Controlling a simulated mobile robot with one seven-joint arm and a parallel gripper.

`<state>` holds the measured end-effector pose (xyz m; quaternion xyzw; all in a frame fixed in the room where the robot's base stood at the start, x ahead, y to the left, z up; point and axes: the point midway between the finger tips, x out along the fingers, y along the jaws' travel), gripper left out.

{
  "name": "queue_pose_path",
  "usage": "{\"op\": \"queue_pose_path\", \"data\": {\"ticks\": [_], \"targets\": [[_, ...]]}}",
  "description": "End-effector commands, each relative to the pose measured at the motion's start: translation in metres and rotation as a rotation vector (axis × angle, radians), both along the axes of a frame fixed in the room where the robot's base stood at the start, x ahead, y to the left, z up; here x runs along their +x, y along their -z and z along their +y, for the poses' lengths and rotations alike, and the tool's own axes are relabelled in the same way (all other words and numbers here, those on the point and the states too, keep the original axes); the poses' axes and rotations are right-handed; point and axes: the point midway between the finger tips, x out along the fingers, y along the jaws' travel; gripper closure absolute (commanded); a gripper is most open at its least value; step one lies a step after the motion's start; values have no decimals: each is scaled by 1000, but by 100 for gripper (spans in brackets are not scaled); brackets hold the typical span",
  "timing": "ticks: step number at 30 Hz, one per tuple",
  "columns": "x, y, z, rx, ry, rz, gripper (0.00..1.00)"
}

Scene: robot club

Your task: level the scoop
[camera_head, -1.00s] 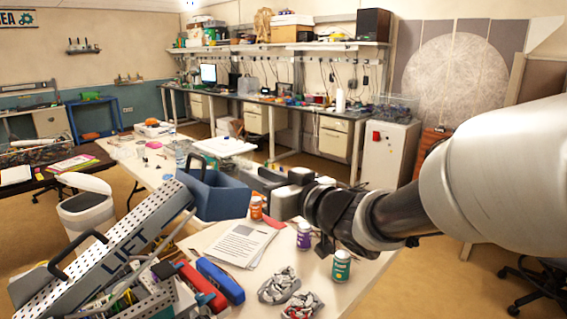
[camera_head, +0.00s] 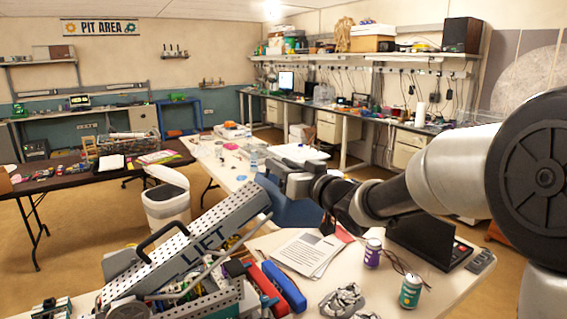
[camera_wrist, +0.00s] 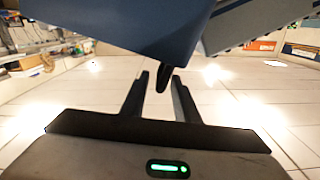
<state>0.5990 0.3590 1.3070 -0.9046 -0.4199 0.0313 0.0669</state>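The scoop appears to be the blue bucket (camera_head: 296,212) at the upper end of the sloping perforated metal lift (camera_head: 195,254). My gripper (camera_head: 268,172) overlaps its top in the head view and hides much of it, so I cannot judge its tilt there. In the wrist view a large blue surface (camera_wrist: 130,22), likely the scoop, fills the top. A dark peg-like part (camera_wrist: 163,76) hangs below it, in line with the gap between my fingers. My gripper (camera_wrist: 160,84) is open with its fingers apart. I cannot tell whether it touches anything.
A bin (camera_head: 167,205) stands on the floor at left. Shelves and benches line the walls.

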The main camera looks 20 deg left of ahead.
Motion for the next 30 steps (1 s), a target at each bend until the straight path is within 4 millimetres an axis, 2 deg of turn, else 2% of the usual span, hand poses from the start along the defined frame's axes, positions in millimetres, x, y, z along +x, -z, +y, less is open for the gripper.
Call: {"op": "queue_pose_path", "data": {"ticks": [4,14,15,20,30], "targets": [[9,-1,11,2,-1,0,72],[13,0,14,0,1,0,72],[13,0,14,0,1,0,74],[13,0,14,0,1,0,100],[12,0,14,-1,1,-3,100]]}}
